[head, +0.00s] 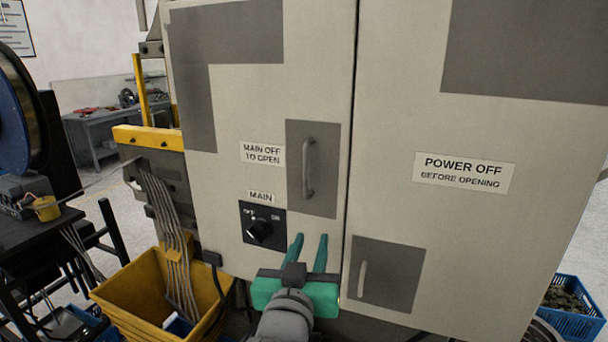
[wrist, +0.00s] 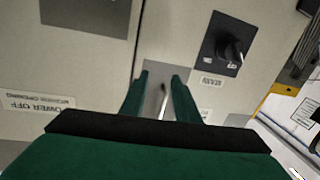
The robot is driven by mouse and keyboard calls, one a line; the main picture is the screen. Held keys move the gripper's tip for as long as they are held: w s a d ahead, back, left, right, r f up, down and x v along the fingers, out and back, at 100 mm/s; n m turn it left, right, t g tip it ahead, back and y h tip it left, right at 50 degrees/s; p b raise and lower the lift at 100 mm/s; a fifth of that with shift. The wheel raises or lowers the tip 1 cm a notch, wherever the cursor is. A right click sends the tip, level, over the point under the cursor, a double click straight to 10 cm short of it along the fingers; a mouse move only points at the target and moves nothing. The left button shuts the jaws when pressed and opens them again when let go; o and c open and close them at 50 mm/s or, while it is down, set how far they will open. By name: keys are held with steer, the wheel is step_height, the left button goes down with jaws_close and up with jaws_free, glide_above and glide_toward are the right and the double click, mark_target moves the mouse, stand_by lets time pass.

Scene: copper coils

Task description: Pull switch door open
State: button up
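The switch door (head: 225,100) is the left beige cabinet door and looks shut, with a dark seam along its right edge. Its grey vertical handle (head: 308,168) sits on a dark grey plate. A black rotary MAIN switch (head: 262,225) is low to its left; it also shows in the wrist view (wrist: 230,48). My green gripper (head: 310,238) is open and empty, its fingertips below the handle in the head view. In the wrist view the handle (wrist: 164,102) appears between the open fingers (wrist: 161,76); contact cannot be told.
The right cabinet door (head: 480,60) has its own lower handle (head: 363,279) and a POWER OFF label (head: 464,172). A yellow bin (head: 130,290) stands at lower left, below hanging metal strips (head: 175,245). A blue crate (head: 572,322) is at lower right.

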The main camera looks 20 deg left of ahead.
glide_toward(305, 168)
steer(key=shift+m, duration=0.3)
steer(key=w, duration=0.5)
steer(key=w+a, duration=0.1)
steer(key=w, duration=0.2)
steer(key=shift+w+f, duration=0.2)
steer(key=shift+w, duration=0.05)
steer(key=shift+a, duration=0.1)
jaws_close()
